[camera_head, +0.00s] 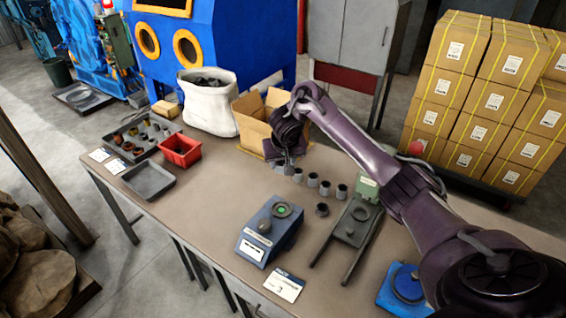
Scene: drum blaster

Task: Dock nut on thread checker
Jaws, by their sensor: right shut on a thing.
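The thread checker (257,236) looks to be the blue box on the table, with a dark knob and a round green-lit spot (282,209) on top. My right gripper (287,167) points down behind it, at the left end of a row of small grey nuts (325,187). It is shut on a small piece that looks like a nut, mostly hidden by the fingers. Another dark nut (321,210) sits just right of the checker. My left gripper is not in view.
A dark stand with rails (352,222) is right of the checker, under my right arm. An open cardboard box (252,123), white sack (207,107), red bin (180,152) and grey tray (149,181) lie left. A label card (284,284) is at the front edge.

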